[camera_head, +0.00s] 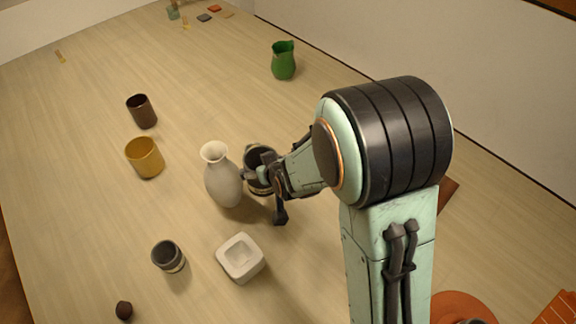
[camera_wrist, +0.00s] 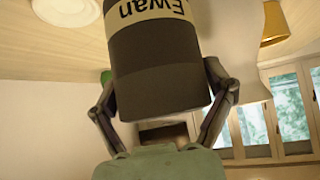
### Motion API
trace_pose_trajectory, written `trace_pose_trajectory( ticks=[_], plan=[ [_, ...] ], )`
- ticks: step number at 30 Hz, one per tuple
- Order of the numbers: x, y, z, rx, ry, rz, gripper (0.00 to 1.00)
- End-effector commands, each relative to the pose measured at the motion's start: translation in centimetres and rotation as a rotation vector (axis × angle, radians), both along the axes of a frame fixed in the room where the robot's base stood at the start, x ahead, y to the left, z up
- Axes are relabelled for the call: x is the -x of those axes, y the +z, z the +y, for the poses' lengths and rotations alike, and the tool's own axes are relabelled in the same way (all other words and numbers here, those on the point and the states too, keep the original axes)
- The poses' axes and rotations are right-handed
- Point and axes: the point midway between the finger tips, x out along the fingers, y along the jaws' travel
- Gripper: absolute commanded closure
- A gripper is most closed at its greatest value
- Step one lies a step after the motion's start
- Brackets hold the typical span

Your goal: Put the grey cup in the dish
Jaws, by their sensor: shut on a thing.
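My gripper (camera_head: 268,184) is shut on a dark grey cup (camera_head: 259,158), just right of a pale vase. The cup fills the middle of the wrist view (camera_wrist: 160,65), between the two fingers, with a cream band lettered "Ewan" that reads upside down. I cannot tell whether it is clear of the table. The small white square dish (camera_head: 223,262) stands on the table below the gripper in the head view, and its hollow looks empty. A second dark grey cup with a pale band (camera_head: 169,257) stands upright left of the dish.
The pale vase (camera_head: 223,183) stands close against the held cup's left side. A mustard cup (camera_head: 145,158) and a brown cup (camera_head: 142,111) stand farther left. A green jug (camera_head: 284,61) is at the back. A small dark lump (camera_head: 124,310) lies front left. Table between vase and dish is clear.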

Motion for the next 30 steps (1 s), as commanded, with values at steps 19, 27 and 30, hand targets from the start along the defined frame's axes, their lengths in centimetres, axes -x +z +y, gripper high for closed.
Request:
trace_pose_trajectory(
  ticks=[19, 27, 30],
  plan=[
    [2.7, 5.8, -10.6, -0.001, -0.107, -0.005, 0.59],
    [-3.5, 2.8, -9.7, -0.002, -0.113, -0.001, 0.59],
    [-6.3, 1.5, -9.2, -0.002, -0.112, -0.002, 0.59]
  ],
)
